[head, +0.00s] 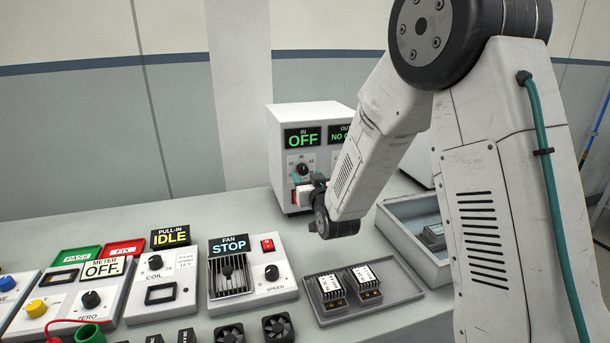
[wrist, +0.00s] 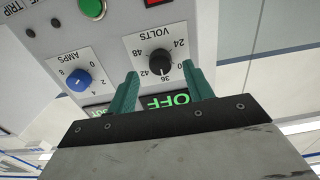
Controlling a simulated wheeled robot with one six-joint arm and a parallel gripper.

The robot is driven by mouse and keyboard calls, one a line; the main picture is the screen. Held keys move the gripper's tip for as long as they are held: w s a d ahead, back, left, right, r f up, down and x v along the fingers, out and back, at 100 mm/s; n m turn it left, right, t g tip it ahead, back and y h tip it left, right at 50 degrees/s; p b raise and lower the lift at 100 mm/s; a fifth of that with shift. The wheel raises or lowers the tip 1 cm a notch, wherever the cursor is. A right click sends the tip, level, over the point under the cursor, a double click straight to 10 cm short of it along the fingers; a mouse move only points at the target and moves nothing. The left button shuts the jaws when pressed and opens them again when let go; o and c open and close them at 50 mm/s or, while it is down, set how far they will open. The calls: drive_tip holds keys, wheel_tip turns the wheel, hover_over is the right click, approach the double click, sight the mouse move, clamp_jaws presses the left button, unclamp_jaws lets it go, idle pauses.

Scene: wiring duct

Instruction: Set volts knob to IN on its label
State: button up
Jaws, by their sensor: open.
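The volts knob (wrist: 160,62) is round and black on a white VOLTS label with numbers around it, upside down in the wrist view. A light mark on the knob seems to face the 36 side, but it is too small to be sure. I can read only numbers on this label; the word IN shows in the head view above the green OFF display (head: 303,140). The knob also shows in the head view (head: 303,169). My gripper (wrist: 163,74) is open, its green fingers on either side of the knob's display side; contact cannot be told.
A blue amps knob (wrist: 78,80), a green button (wrist: 92,8) and a red switch (wrist: 158,2) are on the same panel. In the head view, a grey tray (head: 405,297) with two modules and several control boxes stand on the bench in front.

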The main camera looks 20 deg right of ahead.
sight(303, 170)
drive_tip(key=shift+w, duration=1.5)
drive_tip(key=c, duration=1)
drive_tip(key=shift+o, duration=0.2)
